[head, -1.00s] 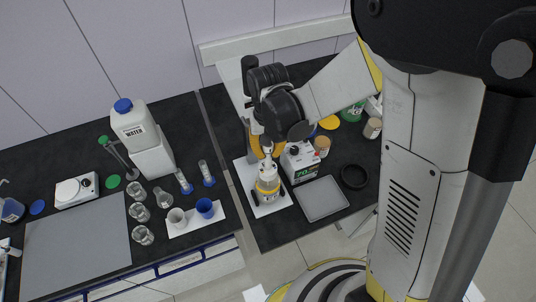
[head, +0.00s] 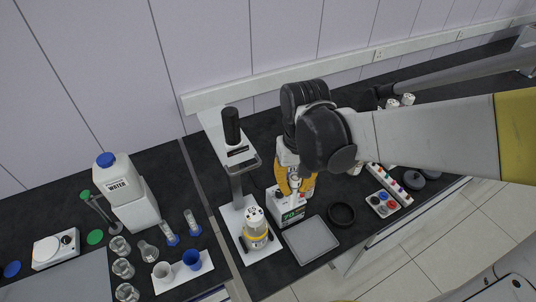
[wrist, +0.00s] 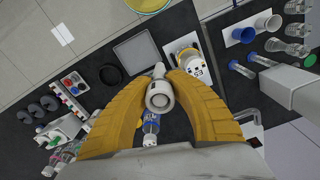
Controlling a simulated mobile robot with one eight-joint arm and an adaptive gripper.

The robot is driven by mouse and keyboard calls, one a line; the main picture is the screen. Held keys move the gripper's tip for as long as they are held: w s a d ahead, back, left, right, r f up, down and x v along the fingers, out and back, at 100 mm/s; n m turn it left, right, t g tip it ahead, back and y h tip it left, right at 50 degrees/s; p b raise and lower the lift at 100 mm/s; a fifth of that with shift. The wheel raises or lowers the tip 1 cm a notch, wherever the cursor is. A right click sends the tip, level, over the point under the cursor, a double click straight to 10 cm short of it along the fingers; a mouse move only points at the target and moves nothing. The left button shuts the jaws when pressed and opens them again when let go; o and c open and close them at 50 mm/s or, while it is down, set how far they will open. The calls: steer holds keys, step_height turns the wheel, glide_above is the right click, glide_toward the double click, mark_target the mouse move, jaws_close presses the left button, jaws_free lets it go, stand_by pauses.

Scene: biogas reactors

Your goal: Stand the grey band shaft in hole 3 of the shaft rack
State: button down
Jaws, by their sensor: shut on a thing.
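My gripper (head: 291,182) hangs over the bench, right of the bottle with the yellow band. In the wrist view its yellow fingers (wrist: 157,88) are closed around a pale, shaft-like piece (wrist: 159,100) with a greyish round end facing the camera and a narrow tip beyond. I take this piece to be the grey band shaft; its band is not clear.
The yellow-banded bottle (head: 256,232) stands under a stand with a black top (head: 231,126). A white box (head: 289,210) is below my gripper. A grey tray (head: 311,240), a black ring (head: 342,214) and a small holder with coloured pieces (head: 383,204) lie to the right.

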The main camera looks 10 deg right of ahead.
steer(key=shift+s+d+r, duration=0.15)
steer(key=shift+d+r, duration=0.05)
steer(key=shift+r, duration=0.15)
steer(key=shift+r+p, duration=0.75)
steer(key=shift+f, duration=0.1)
